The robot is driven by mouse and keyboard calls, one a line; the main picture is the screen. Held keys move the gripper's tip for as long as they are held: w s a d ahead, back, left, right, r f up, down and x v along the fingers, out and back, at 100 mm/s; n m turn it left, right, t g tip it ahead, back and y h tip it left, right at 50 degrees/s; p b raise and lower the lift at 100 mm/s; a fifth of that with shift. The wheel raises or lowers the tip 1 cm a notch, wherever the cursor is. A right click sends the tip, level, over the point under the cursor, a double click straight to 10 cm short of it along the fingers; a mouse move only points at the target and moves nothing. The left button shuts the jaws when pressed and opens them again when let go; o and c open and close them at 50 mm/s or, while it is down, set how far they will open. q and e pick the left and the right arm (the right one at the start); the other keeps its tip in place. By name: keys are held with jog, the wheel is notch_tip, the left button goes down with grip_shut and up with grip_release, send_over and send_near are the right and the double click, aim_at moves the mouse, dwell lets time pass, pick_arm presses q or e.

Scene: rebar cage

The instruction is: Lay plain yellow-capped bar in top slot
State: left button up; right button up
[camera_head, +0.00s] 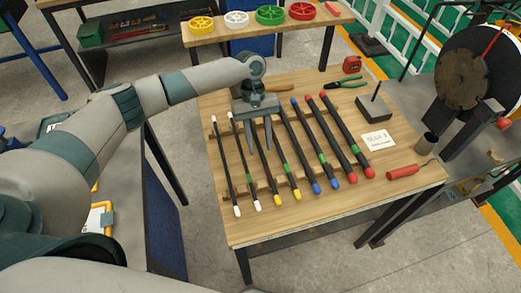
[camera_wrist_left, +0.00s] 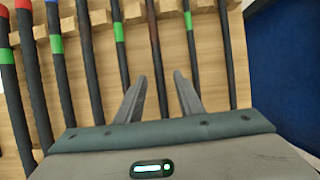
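The plain yellow-capped bar (camera_head: 271,182) lies on the wooden table among several capped bars, between a green-banded white-capped bar (camera_head: 250,183) and a green-banded yellow-capped bar (camera_head: 288,178). My left gripper (camera_head: 261,150) is above it, fingers pointing down. In the left wrist view the fingers (camera_wrist_left: 161,82) are apart, and the plain bar (camera_wrist_left: 156,45) runs through the gap between them, its cap out of sight. Whether the fingers are level with the bar cannot be told. My right gripper is not in view. No top slot can be made out.
Blue-capped bars (camera_head: 300,150) and red-capped bars (camera_head: 333,140) lie close to the right. A dark block with a post (camera_head: 374,108), a card (camera_head: 379,139), pliers (camera_head: 345,84) and a red-handled tool (camera_head: 403,172) lie further right. A dark disc stand (camera_head: 463,80) is beyond the table.

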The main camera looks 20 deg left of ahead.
aim_at(260, 146)
pick_arm(q)
grip_shut()
jog(key=shift+r, duration=0.1)
jog(key=shift+w+r+b, duration=0.1)
jog(key=shift+r+b, duration=0.35)
jog(key=shift+r, duration=0.35)
notch_tip(260, 146, up, 2)
jog(key=shift+d+r+b, duration=0.1)
jog(key=shift+r+b, duration=0.1)
jog(key=shift+b, duration=0.35)
jog(key=s+d+r+b, duration=0.1)
jog(key=d+r+b, duration=0.2)
jog(key=d+r, duration=0.4)
jog(key=d, duration=0.4)
jog(key=shift+s+d, duration=0.2)
jog(key=shift+s, duration=0.2)
